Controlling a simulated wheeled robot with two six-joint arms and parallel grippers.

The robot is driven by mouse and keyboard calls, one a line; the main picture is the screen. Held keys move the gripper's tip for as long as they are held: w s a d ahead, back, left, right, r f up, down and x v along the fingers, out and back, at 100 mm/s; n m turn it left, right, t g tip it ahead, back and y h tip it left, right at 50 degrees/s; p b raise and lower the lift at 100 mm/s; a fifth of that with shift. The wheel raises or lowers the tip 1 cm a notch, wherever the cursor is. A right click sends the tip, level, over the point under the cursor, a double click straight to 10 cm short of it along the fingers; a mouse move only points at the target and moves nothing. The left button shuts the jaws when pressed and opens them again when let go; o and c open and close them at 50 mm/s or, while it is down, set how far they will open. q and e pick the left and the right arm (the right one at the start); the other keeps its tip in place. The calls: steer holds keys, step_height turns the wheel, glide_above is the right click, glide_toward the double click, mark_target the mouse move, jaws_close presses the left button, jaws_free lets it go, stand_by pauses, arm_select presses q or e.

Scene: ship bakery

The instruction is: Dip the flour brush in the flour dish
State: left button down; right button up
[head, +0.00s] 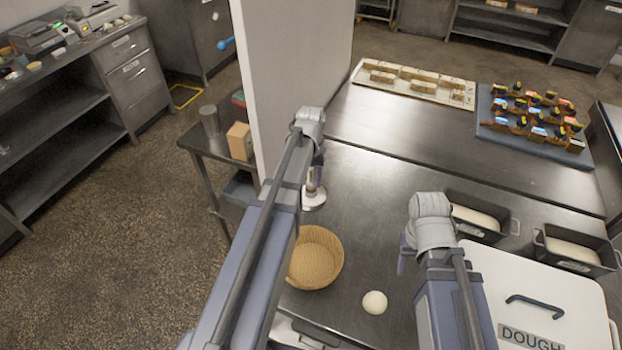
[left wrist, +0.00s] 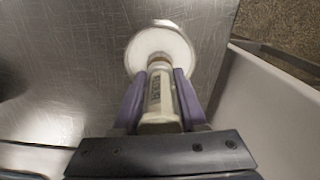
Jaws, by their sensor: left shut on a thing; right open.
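My left gripper (left wrist: 160,92) is shut on the flour brush (left wrist: 158,110), a pale brush with dark lettering on its handle. Its far end overlaps the round white flour dish (left wrist: 163,45) in the left wrist view; I cannot tell whether it touches the flour. In the head view the flour dish (head: 314,199) sits on the steel table beside the white partition, directly below my left gripper (head: 314,182), and the arm partly hides the brush. My right gripper (head: 403,258) is open over the table, mostly hidden by its own wrist.
A wicker basket (head: 318,258) and a dough ball (head: 375,302) are on the near table. Loaf tins (head: 480,232) and a white dough box (head: 535,290) stand at right. The white partition (head: 290,80) rises close to my left arm. The middle table is clear.

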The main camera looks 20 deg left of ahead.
mark_target(311, 168)
arm_select(q)
step_height(311, 168, up, 7)
steer(key=p, duration=0.7)
arm_select(e)
step_height(311, 168, up, 7)
stand_by(0.4)
arm_select(q)
step_height(311, 168, down, 3)
steer(key=b, duration=0.2)
steer(key=shift+r+b, duration=0.15)
steer(key=shift+b, duration=0.15)
steer(key=shift+r, duration=0.15)
arm_select(e)
step_height(311, 168, down, 2)
steer(key=shift+f, duration=0.2)
